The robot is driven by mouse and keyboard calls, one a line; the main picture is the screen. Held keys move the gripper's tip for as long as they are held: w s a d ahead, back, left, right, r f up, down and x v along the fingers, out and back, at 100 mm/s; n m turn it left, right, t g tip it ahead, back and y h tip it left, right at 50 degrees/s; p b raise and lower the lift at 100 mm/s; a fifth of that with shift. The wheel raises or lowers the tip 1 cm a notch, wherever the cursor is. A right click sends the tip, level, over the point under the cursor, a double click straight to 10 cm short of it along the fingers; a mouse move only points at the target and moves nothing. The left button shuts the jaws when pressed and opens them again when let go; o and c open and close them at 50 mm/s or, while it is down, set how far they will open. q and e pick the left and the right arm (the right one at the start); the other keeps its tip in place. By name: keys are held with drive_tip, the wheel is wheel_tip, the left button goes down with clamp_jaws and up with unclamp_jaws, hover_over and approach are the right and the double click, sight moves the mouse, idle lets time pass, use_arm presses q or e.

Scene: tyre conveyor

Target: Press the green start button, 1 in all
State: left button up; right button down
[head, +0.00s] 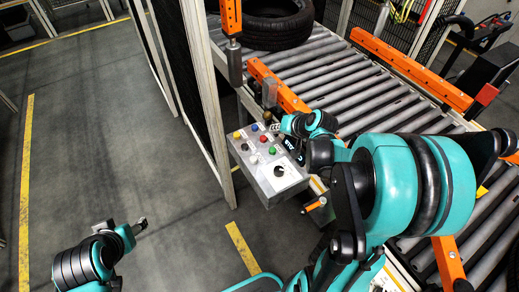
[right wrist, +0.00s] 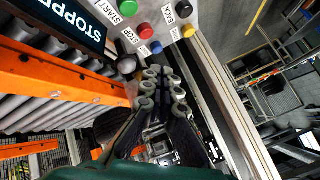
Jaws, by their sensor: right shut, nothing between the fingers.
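The green start button (head: 272,150) is on the sloped top of a grey control box (head: 270,186) in the head view. In the right wrist view the green button (right wrist: 127,8) is at the top edge beside a START label. My right gripper (right wrist: 162,78) is shut and empty, with its fingertips below the row of buttons in that view and apart from the green one. In the head view the right gripper (head: 276,128) is at the box's far right side, partly hidden by my arm. My left gripper (head: 139,226) is low at the left, away from the box.
Red (right wrist: 145,31), blue, yellow and black buttons sit close to the green one. A display reading STOPPED (right wrist: 70,20) is beside them. The roller conveyor (head: 345,80) with orange rails and a tyre (head: 275,25) lies behind. A fence post (head: 205,100) stands left of the box.

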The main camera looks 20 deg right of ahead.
sight(274, 151)
use_arm(q)
drive_tip(key=shift+s+a+r, duration=0.15)
drive_tip(key=shift+s+a, duration=0.05)
drive_tip(key=shift+a, duration=0.15)
use_arm(e)
drive_tip(key=shift+w+d+f, duration=0.15)
drive_tip(key=shift+w+f, duration=0.05)
drive_tip(key=shift+w, duration=0.2)
drive_tip(key=shift+f, duration=0.1)
use_arm(q)
wheel_tip(274, 151, down, 7)
drive_tip(key=b, duration=0.7)
drive_tip(key=shift+f, duration=0.2)
use_arm(e)
wheel_tip(274, 151, down, 9)
drive_tip(key=shift+r, duration=0.2)
use_arm(q)
drive_tip(key=shift+f+b, duration=0.45)
drive_tip(key=shift+b, duration=0.1)
use_arm(e)
drive_tip(key=shift+f, duration=0.45)
